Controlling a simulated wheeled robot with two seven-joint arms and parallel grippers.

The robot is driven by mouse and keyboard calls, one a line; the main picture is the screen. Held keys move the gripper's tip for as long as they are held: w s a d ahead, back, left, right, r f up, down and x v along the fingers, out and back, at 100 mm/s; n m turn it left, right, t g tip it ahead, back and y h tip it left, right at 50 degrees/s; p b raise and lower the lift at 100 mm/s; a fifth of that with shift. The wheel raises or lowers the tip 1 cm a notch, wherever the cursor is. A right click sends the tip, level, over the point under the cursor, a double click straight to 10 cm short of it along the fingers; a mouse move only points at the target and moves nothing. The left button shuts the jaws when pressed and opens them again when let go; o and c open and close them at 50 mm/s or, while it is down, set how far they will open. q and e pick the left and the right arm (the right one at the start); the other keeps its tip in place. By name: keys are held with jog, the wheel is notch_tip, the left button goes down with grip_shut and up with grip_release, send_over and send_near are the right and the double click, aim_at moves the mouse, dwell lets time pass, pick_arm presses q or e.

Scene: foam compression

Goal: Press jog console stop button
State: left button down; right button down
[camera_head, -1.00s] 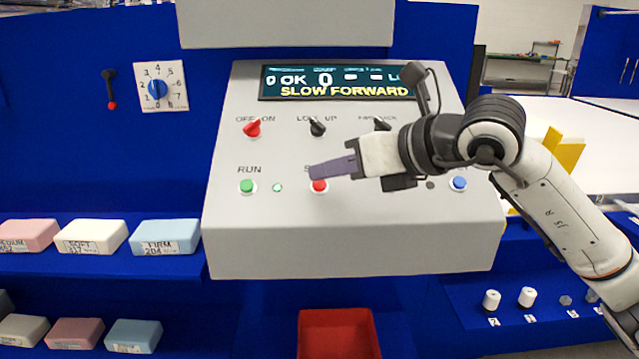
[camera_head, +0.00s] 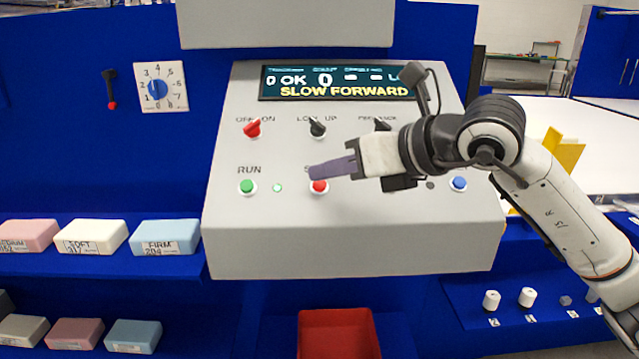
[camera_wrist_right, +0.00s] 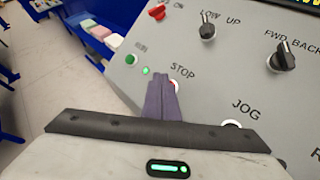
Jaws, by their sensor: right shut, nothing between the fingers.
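The grey jog console (camera_head: 350,245) stands in the middle of the head view. Its red stop button (camera_head: 318,187) sits in the lower row, right of the green RUN button (camera_head: 247,187). My right gripper (camera_head: 312,171) is shut and empty, with its purple fingertips just above the stop button. In the right wrist view the fingers (camera_wrist_right: 162,95) cover most of the stop button (camera_wrist_right: 174,86), below the STOP label. I cannot tell whether they touch it. My left gripper is not in view.
The console display (camera_head: 338,82) reads SLOW FORWARD. Red (camera_head: 252,129) and black (camera_head: 317,128) knobs stick out above the buttons. A blue button (camera_head: 457,184) is at right. Foam blocks (camera_head: 92,237) lie on the left shelf. A red bin (camera_head: 338,335) is below.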

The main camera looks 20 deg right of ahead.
dwell(0.4)
jog(key=shift+w+d+f+b, duration=0.1)
jog(key=shift+w+f+b, duration=0.1)
jog(key=shift+f+b, duration=0.2)
jog(key=shift+w+f+b, duration=0.25)
jog(key=shift+f+b, duration=0.15)
jog(key=shift+b, duration=0.05)
dwell(0.8)
jog(key=shift+r, duration=0.1)
jog(key=shift+s+r+p, duration=0.3)
jog(key=shift+s+r, duration=0.15)
jog(key=shift+r, duration=0.2)
jog(key=r, duration=0.1)
jog(key=s+r+p, duration=0.1)
jog(key=r, duration=0.1)
jog(key=s+a+r+p, duration=0.1)
jog(key=shift+s+r, duration=0.15)
jog(key=shift+s, duration=0.1)
dwell(0.9)
